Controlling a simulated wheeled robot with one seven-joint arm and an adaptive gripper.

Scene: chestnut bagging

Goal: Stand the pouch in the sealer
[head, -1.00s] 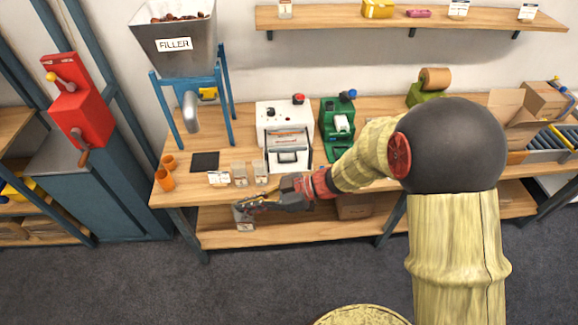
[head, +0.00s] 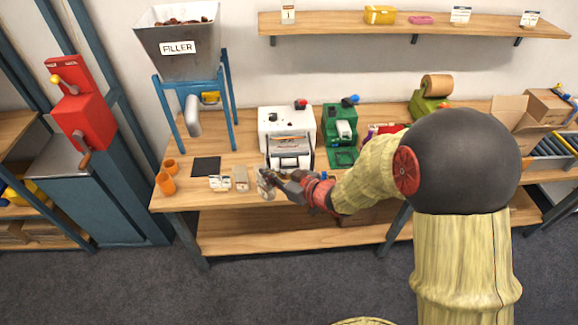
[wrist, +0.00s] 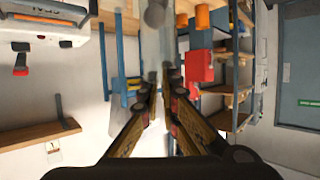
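My gripper (head: 268,180) is in front of the white sealer's lower front, at the table's front edge. A pale pouch (head: 264,188) shows at its fingertips, mostly hidden by the fingers. In the wrist view my gripper (wrist: 162,82) has its fingers nearly together on a thin, greyish, see-through strip, which looks like the pouch (wrist: 153,55). The sealer (head: 276,122) is a white box with a red knob and a grey-and-white front part. The pouch is apart from it, to the lower left of its front.
Another pouch (head: 241,178) and small white-labelled items (head: 219,183) stand left of my gripper. A dark mat (head: 206,166), orange cups (head: 166,184) and the filler (head: 178,48) are farther left. A green machine (head: 341,135) stands close right of the sealer.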

